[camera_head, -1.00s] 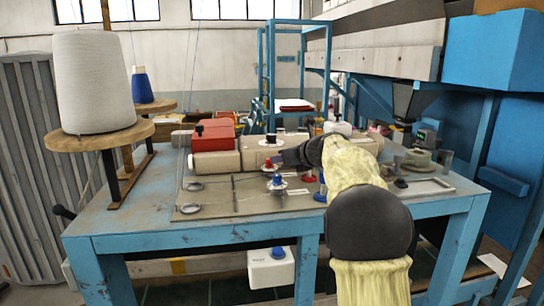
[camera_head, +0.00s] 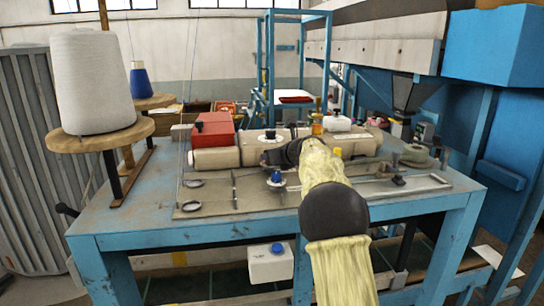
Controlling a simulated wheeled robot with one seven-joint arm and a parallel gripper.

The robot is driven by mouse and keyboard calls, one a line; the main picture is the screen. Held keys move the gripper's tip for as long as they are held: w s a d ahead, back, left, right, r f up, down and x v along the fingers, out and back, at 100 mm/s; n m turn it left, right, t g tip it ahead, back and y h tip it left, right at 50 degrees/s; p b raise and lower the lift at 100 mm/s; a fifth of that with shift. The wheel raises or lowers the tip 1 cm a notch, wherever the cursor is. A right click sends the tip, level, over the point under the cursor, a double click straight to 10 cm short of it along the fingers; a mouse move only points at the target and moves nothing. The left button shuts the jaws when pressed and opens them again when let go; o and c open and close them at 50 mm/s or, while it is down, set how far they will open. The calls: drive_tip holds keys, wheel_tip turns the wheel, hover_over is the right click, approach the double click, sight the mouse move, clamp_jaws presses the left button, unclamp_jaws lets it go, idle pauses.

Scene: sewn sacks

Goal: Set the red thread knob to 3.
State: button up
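My arm, in a yellow sleeve, reaches over the machine plate (camera_head: 210,190) from the front right. My gripper (camera_head: 268,158) is a small dark shape at its end, pointing left, just above and behind a blue knob (camera_head: 277,178) on a pale round dial. Whether its fingers are open or shut is too small to tell. I cannot make out the red thread knob; the gripper and arm cover part of the plate. A small yellow piece (camera_head: 337,153) shows just right of the sleeve. No dial numbers are readable.
A red box (camera_head: 213,130) sits on the beige machine body (camera_head: 215,158) behind the plate. A large white thread cone (camera_head: 90,82) stands on a wooden disc at left. A white box with a blue button (camera_head: 270,263) hangs under the table. The plate's left part is mostly open.

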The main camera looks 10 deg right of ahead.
drive_tip(key=shift+a, duration=0.15)
clamp_jaws()
drive_tip(key=shift+n+y+p, duration=0.3)
drive_tip(key=shift+p, duration=0.15)
drive_tip(key=shift+d+n+g+y+p, duration=0.3)
drive_tip(key=shift+g+y+p, duration=0.1)
drive_tip(key=shift+a+f, duration=0.1)
drive_tip(key=shift+f, duration=0.05)
drive_tip(key=o, duration=0.6)
unclamp_jaws()
drive_tip(key=shift+s, duration=0.15)
drive_tip(key=shift+c, duration=0.2)
